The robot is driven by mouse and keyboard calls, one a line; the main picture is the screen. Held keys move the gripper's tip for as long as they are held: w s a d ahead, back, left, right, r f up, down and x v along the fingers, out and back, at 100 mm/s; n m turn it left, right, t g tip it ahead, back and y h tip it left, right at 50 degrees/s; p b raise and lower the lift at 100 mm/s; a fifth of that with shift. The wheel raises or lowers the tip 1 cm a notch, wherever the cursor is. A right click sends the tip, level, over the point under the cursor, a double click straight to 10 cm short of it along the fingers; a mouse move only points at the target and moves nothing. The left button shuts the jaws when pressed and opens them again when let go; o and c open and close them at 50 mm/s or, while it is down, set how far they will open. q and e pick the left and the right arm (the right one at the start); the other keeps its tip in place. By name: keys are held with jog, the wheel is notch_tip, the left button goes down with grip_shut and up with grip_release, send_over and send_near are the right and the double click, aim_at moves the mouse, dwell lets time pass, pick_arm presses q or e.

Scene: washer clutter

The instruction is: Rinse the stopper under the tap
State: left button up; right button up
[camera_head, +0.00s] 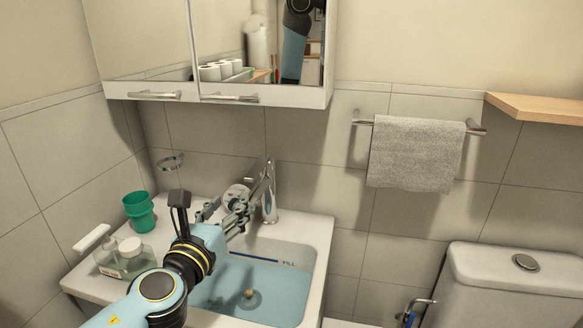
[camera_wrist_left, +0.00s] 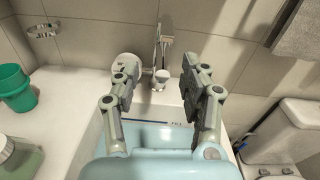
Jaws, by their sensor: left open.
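The chrome tap (camera_head: 270,190) stands at the back of the white sink and shows upright in the left wrist view (camera_wrist_left: 163,48). A small brown knob on a grey disc, which looks like the stopper (camera_head: 249,294), is low in the blue basin (camera_head: 290,280). I cannot tell whether it sits in the drain. My left gripper (camera_head: 236,204) is above the back of the basin, just left of the tap. Its two fingers (camera_wrist_left: 158,78) are apart with nothing between them. The stopper is not visible in the wrist view. My right gripper is not in view.
A pale round object (camera_head: 236,194) stands behind my left fingers. A mirror cabinet (camera_head: 215,98) hangs above. A towel (camera_head: 415,153) and a toilet cistern (camera_head: 515,278) are at right.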

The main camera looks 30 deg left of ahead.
aim_at(248, 180)
pick_arm(q)
jog(key=shift+m+h, duration=0.3)
jog(key=shift+m, duration=0.3)
jog(key=x, duration=0.3)
jog(key=r+x, duration=0.1)
jog(key=x, duration=0.7)
jog(key=shift+w+d+r, duration=0.15)
jog(key=shift+w+d, duration=0.05)
jog(key=shift+d, duration=0.1)
jog(key=shift+p, duration=0.3)
grip_shut()
